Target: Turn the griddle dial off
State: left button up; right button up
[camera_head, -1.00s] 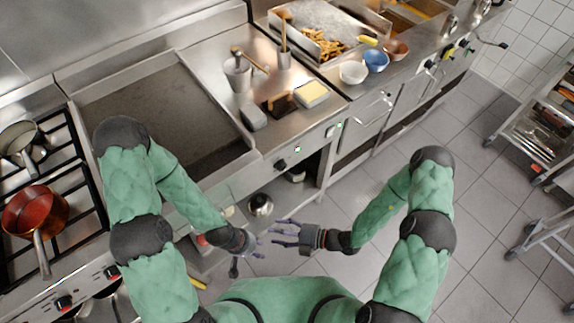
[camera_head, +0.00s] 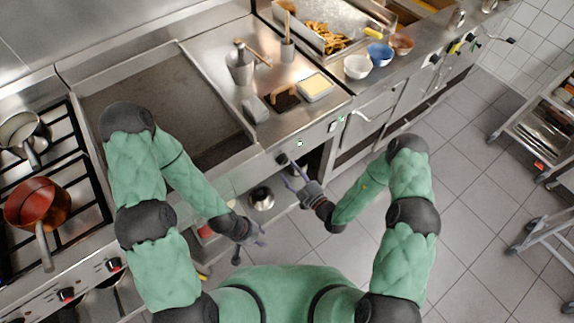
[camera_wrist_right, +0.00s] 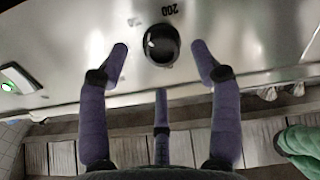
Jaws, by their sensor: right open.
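The griddle dial (camera_head: 282,159) is a small black knob on the steel front panel, right of the griddle plate (camera_head: 165,105). In the right wrist view, the round black dial (camera_wrist_right: 161,44) sits below a "200" marking; its exact setting is hard to read. My right gripper (camera_head: 292,176) is open in front of the dial. In the wrist view, its two purple side fingers (camera_wrist_right: 161,58) flank the dial left and right with gaps, and the third finger is below; no contact shows. My left gripper (camera_head: 258,235) is open and empty, low and left of the right one.
A stove with a red pot (camera_head: 38,205) stands at the left. A green light (camera_head: 300,143) is on the panel near the dial. Bowls and fries are at the back; a rack stands right.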

aim_at(285, 163)
jog(key=shift+x, duration=1.95)
jog(key=shift+s, duration=0.1)
jog(key=c, duration=1.1)
